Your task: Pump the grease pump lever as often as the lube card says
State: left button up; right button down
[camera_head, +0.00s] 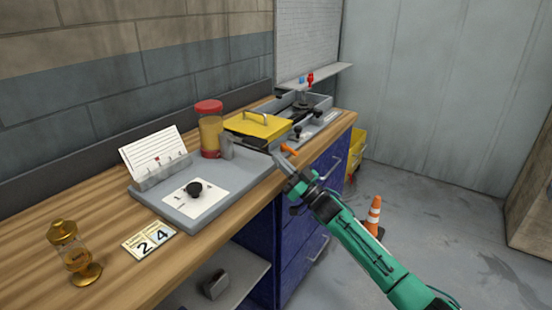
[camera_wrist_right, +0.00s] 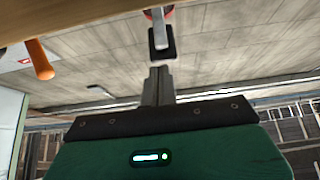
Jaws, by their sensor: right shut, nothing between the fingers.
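The grease pump (camera_head: 210,132) has a red cap and an amber body and stands on the grey plate at the back of the bench. An orange grip (camera_head: 289,150), which looks like its lever's end, sticks out at the bench edge; the wrist view shows an orange grip (camera_wrist_right: 40,60) at upper left. A white lube card (camera_head: 155,150) stands in a grey holder, its writing too small to read. My right gripper (camera_head: 281,158) is shut and empty, close beside the orange grip; its fingers show in the wrist view (camera_wrist_right: 158,72). My left gripper is not in view.
A black knob (camera_head: 195,188) sits on a white dial plate. A yellow lidded box (camera_head: 258,126) stands behind. A traffic cone (camera_head: 373,216) stands on the floor at right.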

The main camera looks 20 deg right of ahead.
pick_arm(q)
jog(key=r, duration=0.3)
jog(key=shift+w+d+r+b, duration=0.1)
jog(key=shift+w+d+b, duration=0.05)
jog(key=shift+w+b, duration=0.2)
pick_arm(e)
jog(key=f+v, duration=0.1)
jog(key=v, duration=0.6)
jog(key=shift+w, duration=0.2)
jog(key=shift+f, duration=0.1)
